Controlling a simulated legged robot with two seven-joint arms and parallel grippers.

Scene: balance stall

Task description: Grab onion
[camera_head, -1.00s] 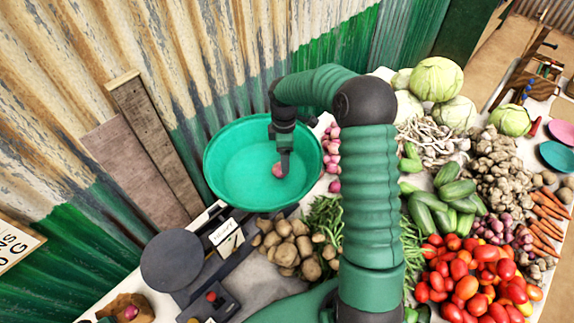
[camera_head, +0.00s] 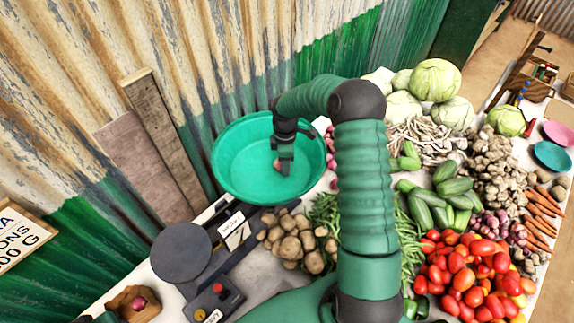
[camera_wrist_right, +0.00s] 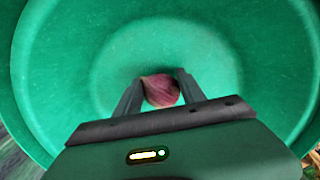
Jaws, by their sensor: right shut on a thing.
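A red-purple onion (camera_wrist_right: 160,91) is between the two fingers of my right gripper (camera_wrist_right: 158,88) in the right wrist view. The gripper is shut on it. In the head view, the right gripper (camera_head: 284,168) points down inside a green basin (camera_head: 240,182), and only a small bit of the onion shows beside the fingers. I cannot tell whether the onion touches the basin floor. No other onion shows in the basin. My left gripper is not in view.
A scale with a dark round plate (camera_head: 181,252) stands left of the basin. Potatoes (camera_head: 292,242), green beans (camera_head: 325,215), tomatoes (camera_head: 470,278), cucumbers (camera_head: 440,195) and cabbages (camera_head: 436,80) cover the table. A corrugated wall (camera_head: 230,60) rises behind.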

